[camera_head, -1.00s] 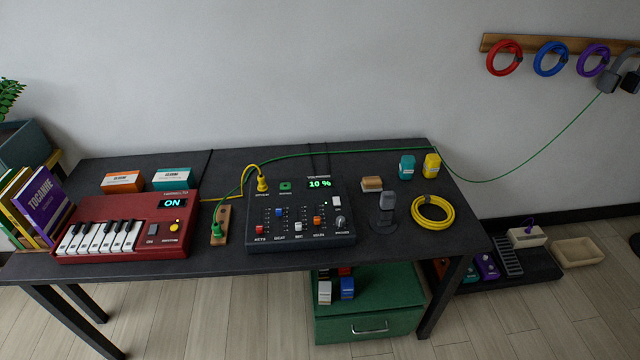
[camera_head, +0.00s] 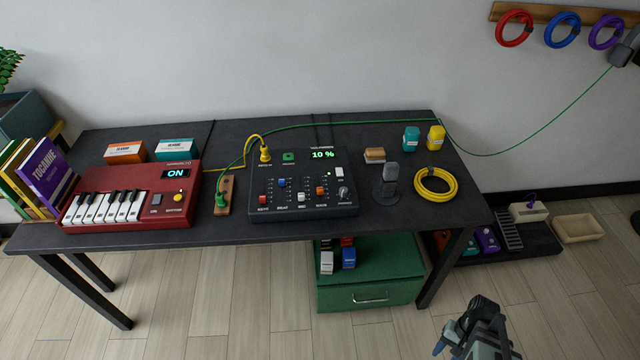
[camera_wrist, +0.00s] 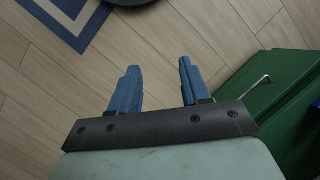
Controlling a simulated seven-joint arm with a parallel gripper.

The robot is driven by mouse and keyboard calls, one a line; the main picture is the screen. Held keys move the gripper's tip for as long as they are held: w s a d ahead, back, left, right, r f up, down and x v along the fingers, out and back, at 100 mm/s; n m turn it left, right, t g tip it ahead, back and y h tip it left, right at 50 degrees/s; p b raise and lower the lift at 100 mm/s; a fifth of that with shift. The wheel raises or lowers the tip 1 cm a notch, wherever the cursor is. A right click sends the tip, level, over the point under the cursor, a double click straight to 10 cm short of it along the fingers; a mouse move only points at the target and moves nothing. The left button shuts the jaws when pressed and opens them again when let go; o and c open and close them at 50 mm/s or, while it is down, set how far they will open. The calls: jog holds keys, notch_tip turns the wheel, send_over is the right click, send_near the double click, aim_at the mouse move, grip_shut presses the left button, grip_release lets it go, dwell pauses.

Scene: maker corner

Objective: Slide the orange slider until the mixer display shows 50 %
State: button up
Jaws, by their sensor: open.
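The black mixer (camera_head: 260,208) sits on the dark table, and its display (camera_head: 322,155) reads 10 %. The orange slider (camera_head: 321,191) is the rightmost of the coloured sliders, beside a round knob (camera_head: 343,193). A white slider (camera_head: 301,196), a blue slider (camera_head: 281,183) and a red slider (camera_head: 263,199) are to its left. My gripper (camera_head: 442,349) is low at the bottom right, in front of the table and away from the mixer. In the wrist view its two blue fingers (camera_wrist: 157,82) are apart with nothing between them, above the floor.
A microphone (camera_head: 390,180) and a yellow cable coil (camera_head: 435,182) stand right of the mixer. A red keyboard (camera_head: 130,214) is at left. A green drawer cabinet (camera_head: 370,282) stands under the table. The floor in front is clear.

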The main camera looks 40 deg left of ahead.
jog(key=w+a+r+n+t+y, duration=0.1)
jog(key=w+a+r+n+t, duration=0.1)
jog(key=w+a+r, duration=0.9)
notch_tip(320, 180, up, 33)
jog(key=n+t+h, duration=0.1)
jog(key=n+t, duration=0.1)
jog(key=n, duration=0.3)
send_over(320, 191)
jog(key=w+a, duration=0.1)
notch_tip(320, 191, down, 13)
jog(key=shift+f, duration=0.1)
jog(key=shift+c, duration=0.3)
grip_shut()
jog(key=shift+w, duration=0.1)
